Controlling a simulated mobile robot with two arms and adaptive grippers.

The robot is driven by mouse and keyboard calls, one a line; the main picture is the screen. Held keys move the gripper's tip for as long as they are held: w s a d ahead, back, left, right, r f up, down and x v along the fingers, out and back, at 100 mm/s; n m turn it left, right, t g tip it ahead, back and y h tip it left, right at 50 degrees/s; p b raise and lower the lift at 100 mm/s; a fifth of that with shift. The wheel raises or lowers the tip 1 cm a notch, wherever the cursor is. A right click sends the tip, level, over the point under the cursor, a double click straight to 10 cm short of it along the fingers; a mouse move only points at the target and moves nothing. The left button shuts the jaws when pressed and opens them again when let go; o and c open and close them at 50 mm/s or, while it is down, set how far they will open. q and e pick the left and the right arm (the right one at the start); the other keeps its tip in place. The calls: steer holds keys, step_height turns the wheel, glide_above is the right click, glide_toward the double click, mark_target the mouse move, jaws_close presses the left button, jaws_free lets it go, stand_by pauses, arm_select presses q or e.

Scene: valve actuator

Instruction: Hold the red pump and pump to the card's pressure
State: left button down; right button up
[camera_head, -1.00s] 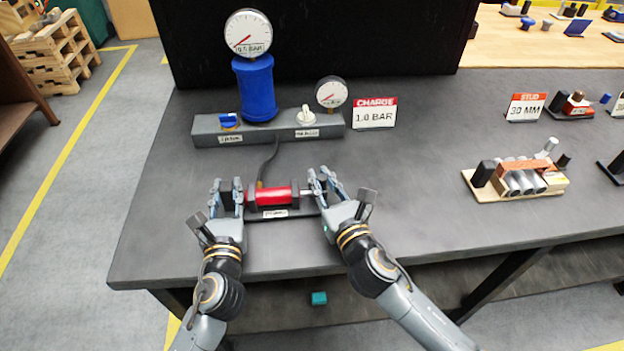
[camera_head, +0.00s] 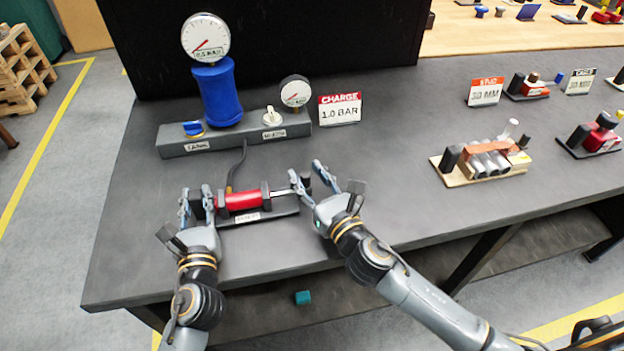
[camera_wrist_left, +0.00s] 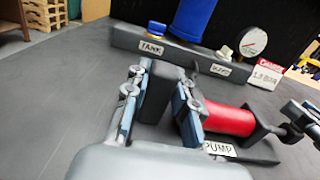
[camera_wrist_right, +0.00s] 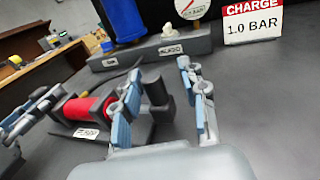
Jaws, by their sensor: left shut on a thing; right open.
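The red pump (camera_head: 242,201) lies on a dark base on the bench, labelled PUMP in the left wrist view (camera_wrist_left: 228,122). My left gripper (camera_head: 196,193) is shut on the dark block at the pump's left end. A bare rod (camera_head: 281,192) sticks out of its right end to a black handle (camera_wrist_right: 157,93). My right gripper (camera_head: 316,175) is open, its fingers either side of the handle. The card (camera_head: 340,109) reads CHARGE 1.0 BAR. The large gauge (camera_head: 206,37) sits on the blue tank (camera_head: 217,92); its digits are too blurred to be sure of.
Behind the pump is a grey manifold (camera_head: 235,137) with a blue tank knob (camera_head: 193,128), a white knob (camera_head: 271,117) and a small gauge (camera_head: 296,92). A hose runs to the pump. A wooden block of cylinders (camera_head: 487,160) stands right; bare bench lies between.

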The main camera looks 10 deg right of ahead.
steer(key=v, duration=1.2)
steer(key=shift+w+d, duration=0.1)
steer(key=c, duration=0.6)
steer(key=shift+w+d+f+n+y, duration=0.1)
steer(key=shift+d+f+n+y, duration=0.05)
steer(key=shift+n+y, duration=0.2)
jaws_close()
steer(key=d+y, duration=0.1)
steer(key=d+n+g+y, duration=0.1)
steer(key=d+f+n+y, duration=0.1)
steer(key=shift+w+f+g, duration=0.1)
steer(key=shift+w+g, duration=0.2)
steer(key=d+n+g+y, duration=0.1)
steer(key=s+d+n+y, duration=0.1)
steer(key=d, duration=0.1)
steer(key=d+n+g+y, duration=0.1)
steer(key=shift+s+d+r+g+y, duration=0.25)
steer(key=shift+d+r+g, duration=0.05)
steer(key=shift+d+r, duration=0.1)
steer(key=shift+s+d+r+y, duration=0.2)
steer(key=shift+s+d+y, duration=0.05)
steer(key=shift+d+y, duration=0.1)
steer(key=shift+n+g, duration=0.25)
steer(key=shift+g, duration=0.05)
steer(key=x, duration=1.4)
